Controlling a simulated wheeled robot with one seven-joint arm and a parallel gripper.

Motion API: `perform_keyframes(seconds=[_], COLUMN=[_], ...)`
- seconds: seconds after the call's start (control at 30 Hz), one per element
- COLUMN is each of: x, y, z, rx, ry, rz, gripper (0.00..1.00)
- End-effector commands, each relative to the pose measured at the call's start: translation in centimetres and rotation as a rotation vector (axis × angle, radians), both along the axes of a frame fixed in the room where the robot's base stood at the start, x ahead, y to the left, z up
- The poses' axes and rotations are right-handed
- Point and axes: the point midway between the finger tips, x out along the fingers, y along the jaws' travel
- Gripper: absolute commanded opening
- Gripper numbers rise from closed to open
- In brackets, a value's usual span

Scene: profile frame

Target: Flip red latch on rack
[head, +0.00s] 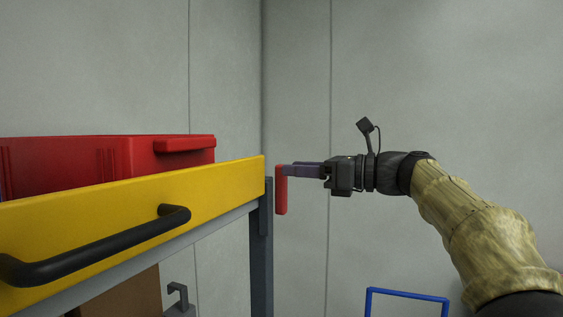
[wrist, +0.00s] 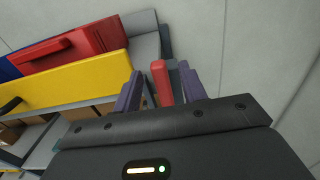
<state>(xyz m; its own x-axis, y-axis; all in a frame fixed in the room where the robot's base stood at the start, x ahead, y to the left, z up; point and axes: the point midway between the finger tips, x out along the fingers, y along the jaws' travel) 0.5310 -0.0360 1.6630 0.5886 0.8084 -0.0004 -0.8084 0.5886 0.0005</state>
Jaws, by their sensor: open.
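The red latch (head: 281,190) hangs upright at the right end of the rack, beside its grey corner post (head: 261,240). My gripper (head: 296,170) reaches in from the right, level with the latch's upper part, its purple fingers pointing at it. In the wrist view the latch (wrist: 161,83) lies between the two open fingers of my gripper (wrist: 160,88), with a finger on each side. The right finger looks closer to it than the left. I cannot tell whether either finger touches the latch.
The rack has a yellow front panel (head: 130,200) with a black handle (head: 100,246). A red bin (head: 80,165) sits on top. A blue frame (head: 405,294) stands low at the right. Grey walls (head: 450,80) close off the back.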

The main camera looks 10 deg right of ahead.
Motion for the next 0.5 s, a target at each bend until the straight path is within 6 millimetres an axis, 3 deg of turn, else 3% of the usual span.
perform_keyframes(seconds=[0.2,0.5], x=[1.9,2.5], y=[2.9,3.6], z=[0.2,0.0], rx=[0.000,-0.001], ry=[0.001,0.001], rz=[0.006,0.003], gripper=[0.42,0.42])
